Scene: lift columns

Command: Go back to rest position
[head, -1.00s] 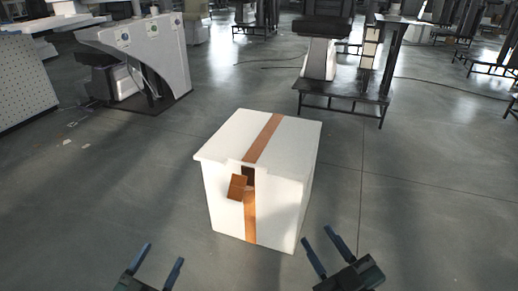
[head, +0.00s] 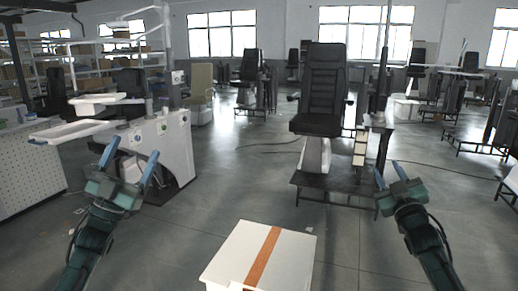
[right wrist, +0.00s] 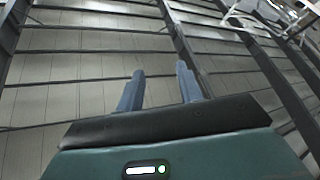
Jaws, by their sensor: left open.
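My left gripper (head: 129,161) is at the left of the head view, raised, with its blue fingers spread and nothing between them. My right gripper (head: 389,173) is raised at the right of the head view. In the right wrist view its two blue fingers (right wrist: 160,72) stand apart with nothing between them. A white box (head: 238,248) with a brown stripe down its top stands on the floor at the bottom middle, between and below the grippers. Its lower part is cut off by the frame. Neither gripper touches it.
A black chair (head: 324,92) on a dark platform stands ahead beyond the box. A grey-white unit (head: 176,150) with trays stands at the left, behind my left gripper. More chairs and shelves fill the back. Grey floor around the box is clear.

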